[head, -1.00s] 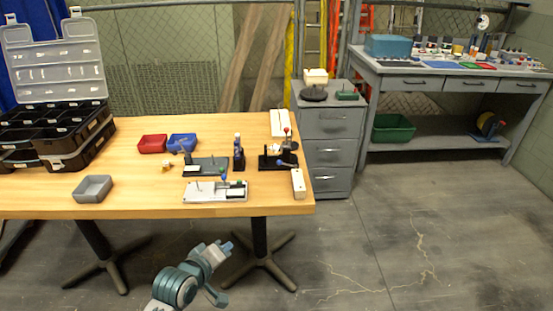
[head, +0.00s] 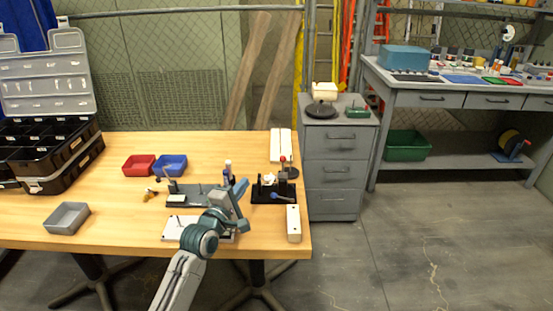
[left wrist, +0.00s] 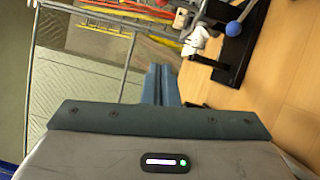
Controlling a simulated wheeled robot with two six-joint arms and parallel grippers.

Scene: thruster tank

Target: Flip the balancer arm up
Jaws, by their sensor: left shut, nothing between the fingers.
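A black fixture (head: 262,196) stands on the table's right part, with a blue-knobbed lever (head: 279,196) lying low on it. I cannot tell for certain that this lever is the balancer arm. In the left wrist view the blue knob (left wrist: 235,28) and part of the black fixture (left wrist: 238,55) show at upper right. My left gripper (head: 241,188) is shut and empty, just left of the black fixture and apart from it. In the left wrist view its closed fingers (left wrist: 160,85) point up the picture. My right gripper is in neither view.
A white-based fixture (head: 172,229) lies partly behind my left arm, with a dark green fixture (head: 182,196) beyond it. A white block (head: 293,224) stands at the table's right edge. Red (head: 138,165) and blue (head: 170,165) bins and a grey tray (head: 67,218) lie leftward.

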